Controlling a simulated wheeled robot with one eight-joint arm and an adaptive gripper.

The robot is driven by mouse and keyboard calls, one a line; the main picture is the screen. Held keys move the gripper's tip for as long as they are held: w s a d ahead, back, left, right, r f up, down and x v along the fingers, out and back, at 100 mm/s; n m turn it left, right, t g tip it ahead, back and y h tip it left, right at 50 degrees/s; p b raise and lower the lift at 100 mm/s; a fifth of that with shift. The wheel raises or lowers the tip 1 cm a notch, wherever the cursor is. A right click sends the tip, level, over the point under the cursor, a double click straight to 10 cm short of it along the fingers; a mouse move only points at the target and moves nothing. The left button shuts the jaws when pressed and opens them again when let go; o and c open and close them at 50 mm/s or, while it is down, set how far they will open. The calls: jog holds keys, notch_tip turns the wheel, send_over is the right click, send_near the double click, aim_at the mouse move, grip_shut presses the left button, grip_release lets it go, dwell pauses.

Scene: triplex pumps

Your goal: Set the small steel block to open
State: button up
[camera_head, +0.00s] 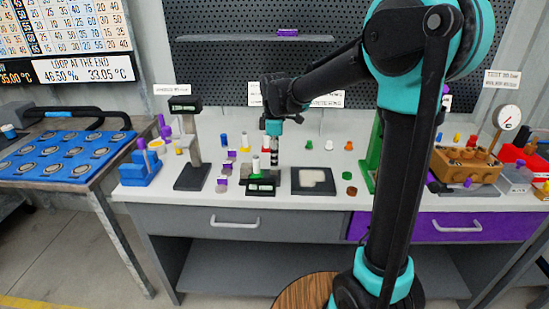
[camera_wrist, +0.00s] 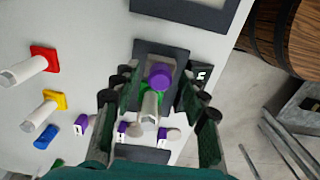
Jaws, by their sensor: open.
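My gripper (camera_head: 273,130) points down over the middle of the bench. In the wrist view my gripper (camera_wrist: 162,92) has its two dark fingers apart. Between them, in the picture, stands a light grey post (camera_wrist: 150,106) with a purple round cap (camera_wrist: 159,77) and some green beside it. The post rises from a dark stand (camera_wrist: 160,48). I cannot tell whether a finger touches it. No part stands out clearly as the small steel block, and its setting cannot be read. The head view shows a black stand with a small display (camera_head: 262,187) below my gripper.
Small purple-and-white pieces (camera_wrist: 122,130) lie close to the fingers. A red-based post (camera_wrist: 44,58) and a yellow-based post (camera_wrist: 54,100) stand to the left. A dark square tray (camera_head: 297,190) lies right of the stand. A tall display stand (camera_head: 190,150) rises at left.

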notch_tip(320, 180, up, 12)
dwell(0.6)
